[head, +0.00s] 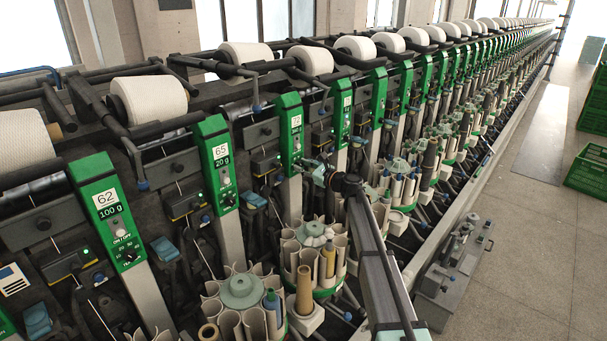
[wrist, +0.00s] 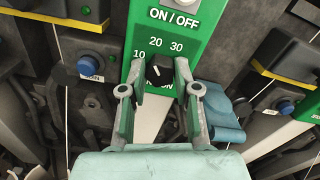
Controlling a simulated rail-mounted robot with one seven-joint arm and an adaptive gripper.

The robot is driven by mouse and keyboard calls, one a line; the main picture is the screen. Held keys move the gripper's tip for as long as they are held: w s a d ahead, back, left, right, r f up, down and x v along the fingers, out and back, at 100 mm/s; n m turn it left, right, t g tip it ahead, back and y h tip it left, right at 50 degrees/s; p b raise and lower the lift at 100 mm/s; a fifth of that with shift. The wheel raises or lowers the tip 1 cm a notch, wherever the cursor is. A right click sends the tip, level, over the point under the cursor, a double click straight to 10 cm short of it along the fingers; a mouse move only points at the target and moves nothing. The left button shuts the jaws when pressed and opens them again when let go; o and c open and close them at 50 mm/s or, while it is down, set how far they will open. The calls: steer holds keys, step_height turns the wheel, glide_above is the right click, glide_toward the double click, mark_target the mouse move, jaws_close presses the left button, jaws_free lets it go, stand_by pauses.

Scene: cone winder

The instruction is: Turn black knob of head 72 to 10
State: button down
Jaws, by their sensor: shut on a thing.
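The black knob (wrist: 159,70) sits on a green panel (wrist: 196,52) in the wrist view, below the ON/OFF lettering. The marks 10, 20 and 30 run around its upper side; the lettering below it is partly hidden. A white line on the knob's face points up and left, between 10 and 20 as far as I can tell. My gripper (wrist: 160,72) has one finger on each side of the knob and is shut on it. In the head view my gripper (head: 319,173) is by the lower part of the panel of head 72 (head: 290,130); the knob there is hidden.
Heads 65 (head: 214,160) and 62 (head: 108,215) stand to the left. Round bobbin magazines (head: 241,291) stand close below and around my arm. Blue buttons (wrist: 88,65) flank the panel. The aisle floor (head: 520,235) at right is mostly clear, with green crates (head: 588,170) beyond.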

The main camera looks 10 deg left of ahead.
steer(key=n+b, duration=0.7)
steer(key=b, duration=0.4)
steer(key=shift+n+b, duration=0.3)
steer(key=c, duration=0.8)
jaws_free()
steer(key=shift+a, duration=0.1)
steer(key=shift+c, duration=0.2)
steer(key=shift+s, duration=0.1)
